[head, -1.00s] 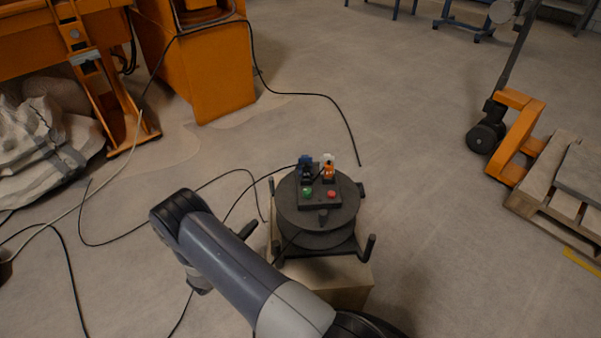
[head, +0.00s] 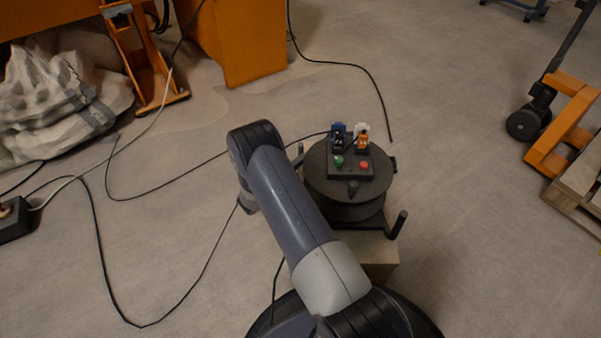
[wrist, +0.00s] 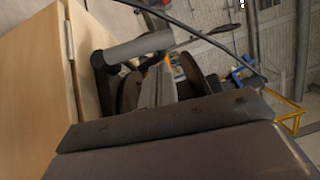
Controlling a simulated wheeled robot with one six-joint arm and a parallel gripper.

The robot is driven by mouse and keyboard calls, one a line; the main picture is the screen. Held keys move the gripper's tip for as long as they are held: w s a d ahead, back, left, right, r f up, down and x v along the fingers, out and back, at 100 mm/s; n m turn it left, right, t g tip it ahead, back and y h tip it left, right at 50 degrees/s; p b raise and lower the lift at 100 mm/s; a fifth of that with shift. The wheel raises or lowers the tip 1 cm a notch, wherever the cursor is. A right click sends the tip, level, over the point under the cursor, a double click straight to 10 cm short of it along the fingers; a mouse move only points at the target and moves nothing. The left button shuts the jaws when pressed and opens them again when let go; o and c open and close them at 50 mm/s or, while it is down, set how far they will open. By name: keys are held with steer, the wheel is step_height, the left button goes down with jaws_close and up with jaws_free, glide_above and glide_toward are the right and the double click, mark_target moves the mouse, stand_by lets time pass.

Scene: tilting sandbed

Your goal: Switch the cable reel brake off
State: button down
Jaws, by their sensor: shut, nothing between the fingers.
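The cable reel (head: 345,205) is a black drum lying flat on a light wooden block. A dark control panel (head: 350,172) on its top carries a blue switch (head: 338,134), an orange switch (head: 362,141) with a white part behind it, a green button (head: 338,160) and a red button (head: 364,165). I cannot read which control is the brake. My gripper (wrist: 157,85) shows in the wrist view as grey shut fingers, empty, pointing towards the reel (wrist: 131,92); contact cannot be judged. In the head view my arm hides the gripper, left of the reel.
The wooden block (wrist: 28,85) fills the left of the wrist view, with a grey handle (wrist: 140,46) beside the reel. Black cables (head: 100,230) lie across the floor at left. An orange pallet truck (head: 565,125) stands at right. Floor between it and the reel is clear.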

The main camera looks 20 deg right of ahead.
steer(key=shift+w, duration=0.4)
steer(key=shift+r, duration=0.1)
steer(key=shift+w+r+n+g+y+p, duration=0.2)
steer(key=shift+w+n+y+p, duration=0.1)
steer(key=shift+w, duration=0.15)
steer(key=shift+w+r+n+g+y+p, duration=0.1)
steer(key=shift+w+r+n+y+p, duration=0.1)
steer(key=shift+w+n, duration=0.15)
